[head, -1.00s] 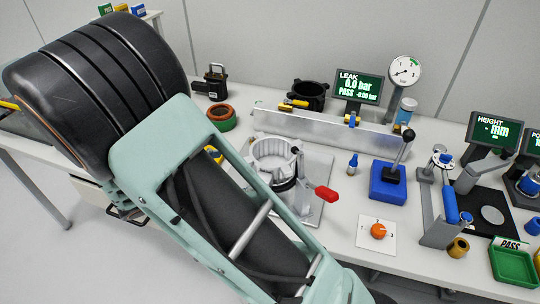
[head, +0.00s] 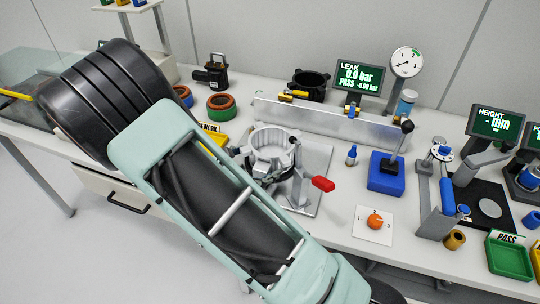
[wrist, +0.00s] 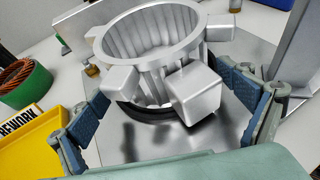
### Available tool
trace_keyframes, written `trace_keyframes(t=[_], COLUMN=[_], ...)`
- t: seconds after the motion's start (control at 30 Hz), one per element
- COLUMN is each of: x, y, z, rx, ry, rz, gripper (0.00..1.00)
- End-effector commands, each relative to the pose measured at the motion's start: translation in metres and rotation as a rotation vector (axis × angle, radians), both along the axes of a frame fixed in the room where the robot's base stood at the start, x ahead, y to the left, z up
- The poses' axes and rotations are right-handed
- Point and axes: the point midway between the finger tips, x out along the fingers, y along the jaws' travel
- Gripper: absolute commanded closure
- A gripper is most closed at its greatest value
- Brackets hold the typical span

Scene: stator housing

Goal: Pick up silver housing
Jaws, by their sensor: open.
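The silver housing (head: 270,147) is a ribbed, hollow ring with block-shaped lugs. It stands upright on a metal fixture plate (head: 316,165) on the bench, and in the wrist view the housing (wrist: 199,92) fills the middle on a dark round seat (wrist: 135,111). My gripper (wrist: 176,112) is open, with one finger to the left and one to the right of the housing's near side. I see a gap between each finger and the housing. In the head view my arm covers the near left of the fixture and most of the gripper.
A red-handled clamp (head: 322,184) stands at the fixture's right. A yellow rework tray (wrist: 28,137) and a copper-wound green ring (wrist: 24,82) lie to the left. A metal rail (head: 330,122) runs behind.

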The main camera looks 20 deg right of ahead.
Motion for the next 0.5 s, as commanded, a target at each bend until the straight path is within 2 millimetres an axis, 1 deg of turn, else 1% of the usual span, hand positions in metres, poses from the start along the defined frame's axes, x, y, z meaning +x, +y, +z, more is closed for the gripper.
trace_keyframes(t=[0.03, 0.2, 0.33, 0.5], x=[0.004, 0.019, 0.024, 0.025], y=[-0.009, -0.031, -0.037, -0.038], z=[0.001, 0.001, -0.004, -0.004], rx=[-0.001, -0.001, 0.001, 0.001], ry=[0.000, -0.001, 0.000, 0.000], rz=[-0.006, -0.004, -0.002, -0.001], gripper=[0.05, 0.05, 0.05, 0.05])
